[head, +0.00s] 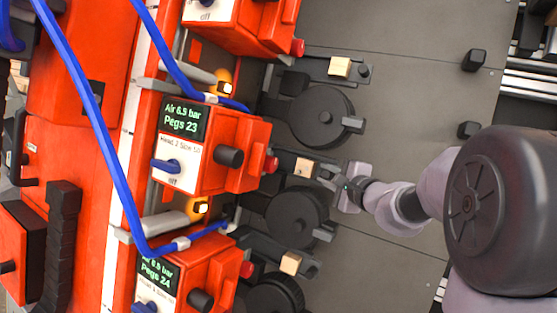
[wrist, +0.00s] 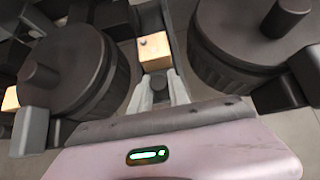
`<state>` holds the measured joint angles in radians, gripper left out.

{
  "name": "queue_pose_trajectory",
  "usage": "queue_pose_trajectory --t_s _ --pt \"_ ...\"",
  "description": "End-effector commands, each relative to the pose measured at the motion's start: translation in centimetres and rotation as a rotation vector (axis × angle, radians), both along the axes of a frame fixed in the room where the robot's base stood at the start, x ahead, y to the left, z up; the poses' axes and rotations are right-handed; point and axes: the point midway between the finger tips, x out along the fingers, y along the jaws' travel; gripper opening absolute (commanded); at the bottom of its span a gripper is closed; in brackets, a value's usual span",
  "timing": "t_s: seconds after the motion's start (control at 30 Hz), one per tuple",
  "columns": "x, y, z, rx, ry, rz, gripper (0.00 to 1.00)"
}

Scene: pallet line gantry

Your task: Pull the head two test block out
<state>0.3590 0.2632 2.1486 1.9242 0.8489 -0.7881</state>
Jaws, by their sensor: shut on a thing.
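The head two test block is a small wooden block (head: 304,168) on a dark narrow slide to the right of this box. The block (wrist: 155,50) is just beyond my fingertips in the wrist view. My gripper (head: 329,173) is at the slide's outer end. Its two fingers (wrist: 160,88) are shut on a small dark knob (wrist: 159,76) in front of the block. The fingers do not touch the wood itself.
Dark round wheels flank the slide, one above (head: 318,112) and one below (head: 290,216). Other slides carry similar wooden blocks, above (head: 340,67) and below (head: 291,263). Blue hoses (head: 88,88) cross the orange units. Grey floor plate (head: 410,110) is open to the right, with dark posts (head: 474,60).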

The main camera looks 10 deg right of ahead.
Motion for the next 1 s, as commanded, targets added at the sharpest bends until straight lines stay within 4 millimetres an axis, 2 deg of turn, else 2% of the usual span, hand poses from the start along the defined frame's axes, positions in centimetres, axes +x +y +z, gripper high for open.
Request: queue_pose_trajectory --t_s 0.4,0.9,0.93,1.0 --pt "-1.6 -2.4 0.0 -0.001 0.0 -0.003 0.0" --pt "-1.9 -2.7 -0.1 -0.001 0.002 -0.004 0.0" --pt "-1.9 -2.7 -0.1 -0.001 0.003 -0.004 0.26" --pt "-1.9 -2.7 -0.1 -0.001 0.002 -0.004 0.39"
